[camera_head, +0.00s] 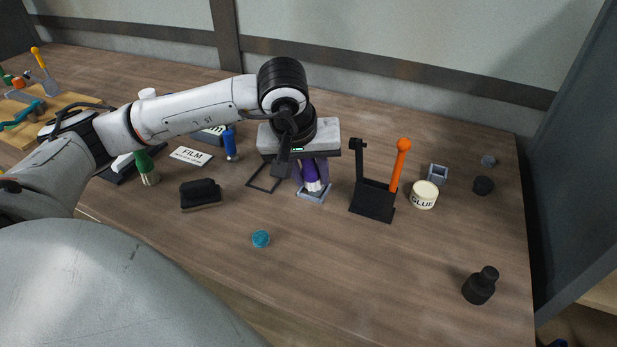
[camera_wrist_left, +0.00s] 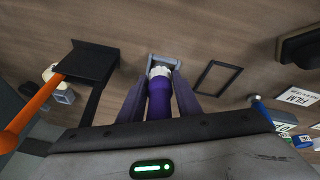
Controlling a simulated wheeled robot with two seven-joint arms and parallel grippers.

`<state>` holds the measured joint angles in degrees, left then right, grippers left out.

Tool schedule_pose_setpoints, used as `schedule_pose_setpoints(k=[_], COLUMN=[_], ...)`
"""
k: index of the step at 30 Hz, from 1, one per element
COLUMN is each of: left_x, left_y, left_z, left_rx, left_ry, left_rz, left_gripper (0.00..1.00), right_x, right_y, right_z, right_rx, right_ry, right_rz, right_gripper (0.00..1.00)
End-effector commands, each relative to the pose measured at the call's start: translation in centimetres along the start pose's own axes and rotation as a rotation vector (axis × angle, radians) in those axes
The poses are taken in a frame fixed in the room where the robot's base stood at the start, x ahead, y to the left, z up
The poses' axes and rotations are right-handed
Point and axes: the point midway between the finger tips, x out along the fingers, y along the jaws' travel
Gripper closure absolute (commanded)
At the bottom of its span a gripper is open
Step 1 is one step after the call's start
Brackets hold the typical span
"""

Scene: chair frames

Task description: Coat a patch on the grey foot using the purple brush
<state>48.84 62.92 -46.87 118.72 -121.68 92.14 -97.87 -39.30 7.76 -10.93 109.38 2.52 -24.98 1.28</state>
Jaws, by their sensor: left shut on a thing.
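My left gripper (camera_head: 310,168) is shut on the purple brush (camera_head: 311,176). The brush is upright, with a pale collar low down; it also shows between the fingers in the left wrist view (camera_wrist_left: 158,98). Its lower end is at a blue-grey square holder (camera_head: 313,195), also in the wrist view (camera_wrist_left: 166,60); I cannot tell whether it is in it or just above. The bristles are hidden. My right gripper is not in view.
A black stand with an orange-handled tool (camera_head: 399,165) is just right of the gripper. Nearby are a glue tub (camera_head: 424,195), a grey square cup (camera_head: 437,174) and a black bottle (camera_head: 480,286). A teal disc (camera_head: 260,239) lies in front. The front middle is mostly clear.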

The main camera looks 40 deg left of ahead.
Motion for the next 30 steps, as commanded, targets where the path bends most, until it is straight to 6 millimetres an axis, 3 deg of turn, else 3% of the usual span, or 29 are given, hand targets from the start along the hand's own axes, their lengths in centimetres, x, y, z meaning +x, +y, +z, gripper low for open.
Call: schedule_pose_setpoints(k=[3, 30], left_x=[0.58, 0.77], left_y=[0.12, -0.06], left_z=[-0.52, -0.56], left_rx=[-0.003, -0.003], left_ry=[-0.001, -0.002], left_rz=[-0.004, -0.011], left_gripper=[0.99, 0.99], right_x=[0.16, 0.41], right_y=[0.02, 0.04], right_z=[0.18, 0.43], right_rx=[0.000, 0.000], right_ry=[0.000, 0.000], right_rz=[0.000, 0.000], right_gripper=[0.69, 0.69])
